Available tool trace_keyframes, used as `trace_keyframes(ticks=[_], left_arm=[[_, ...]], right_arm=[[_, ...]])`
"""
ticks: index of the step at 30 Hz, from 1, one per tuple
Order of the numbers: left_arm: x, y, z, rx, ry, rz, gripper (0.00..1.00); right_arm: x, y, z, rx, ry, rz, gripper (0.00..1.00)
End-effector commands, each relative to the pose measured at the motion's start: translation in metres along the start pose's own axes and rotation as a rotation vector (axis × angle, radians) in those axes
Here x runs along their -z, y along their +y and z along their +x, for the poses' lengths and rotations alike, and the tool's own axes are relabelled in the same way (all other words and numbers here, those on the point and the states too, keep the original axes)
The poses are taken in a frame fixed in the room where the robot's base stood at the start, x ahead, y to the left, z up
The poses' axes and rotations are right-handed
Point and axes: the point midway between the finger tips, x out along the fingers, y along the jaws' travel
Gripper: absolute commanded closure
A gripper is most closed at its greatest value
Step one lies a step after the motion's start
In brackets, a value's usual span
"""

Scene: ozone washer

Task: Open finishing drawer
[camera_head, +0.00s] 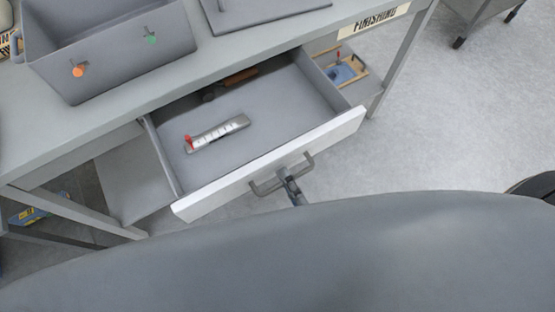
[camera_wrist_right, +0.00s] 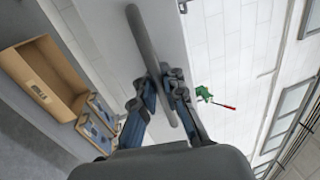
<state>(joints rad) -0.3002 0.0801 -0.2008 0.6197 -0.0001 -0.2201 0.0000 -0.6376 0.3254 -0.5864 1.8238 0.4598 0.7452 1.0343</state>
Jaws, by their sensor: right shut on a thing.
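The finishing drawer (camera_head: 270,167) is pulled out from under the grey table, with its inside in view. Its white front (camera_head: 335,139) carries a grey bar handle (camera_head: 266,187). My right gripper (camera_head: 290,181) is at this handle, and most of its arm is hidden behind a large grey shape at the bottom. In the right wrist view my right gripper (camera_wrist_right: 163,92) is shut around the handle (camera_wrist_right: 144,42). Inside the drawer lie a white scaled tool with a red end (camera_head: 216,132) and a brown-handled tool (camera_head: 232,82) at the back. My left gripper is not in view.
The grey table (camera_head: 110,125) bears a grey bin (camera_head: 105,45) with orange and green knobs. A "FINISHING" label (camera_head: 374,23) is on its edge. A small wooden tray (camera_head: 341,70) sits beside the drawer at right. Open floor (camera_head: 450,130) lies to the right.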

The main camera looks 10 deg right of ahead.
Motion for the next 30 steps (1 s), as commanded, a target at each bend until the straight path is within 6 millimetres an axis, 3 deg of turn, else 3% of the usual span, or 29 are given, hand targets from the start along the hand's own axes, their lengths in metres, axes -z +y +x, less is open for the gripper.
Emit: trace_keyframes(ticks=[5, 16, 18, 20, 30], left_arm=[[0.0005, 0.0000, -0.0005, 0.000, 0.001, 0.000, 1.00], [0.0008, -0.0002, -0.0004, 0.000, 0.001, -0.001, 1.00], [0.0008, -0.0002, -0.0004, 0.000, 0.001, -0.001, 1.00], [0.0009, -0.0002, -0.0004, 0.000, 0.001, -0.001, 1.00], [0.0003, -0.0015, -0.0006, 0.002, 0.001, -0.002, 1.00]], right_arm=[[-0.0004, 0.0011, -0.0094, -0.008, -0.002, -0.001, 1.00], [-0.0004, 0.0015, -0.0104, -0.009, -0.002, -0.001, 1.00], [-0.0004, 0.0014, -0.0103, -0.008, -0.002, -0.001, 0.78], [-0.0004, 0.0010, -0.0101, -0.007, -0.002, -0.001, 0.68], [-0.0002, -0.0003, -0.0116, -0.004, -0.001, 0.000, 0.68]])
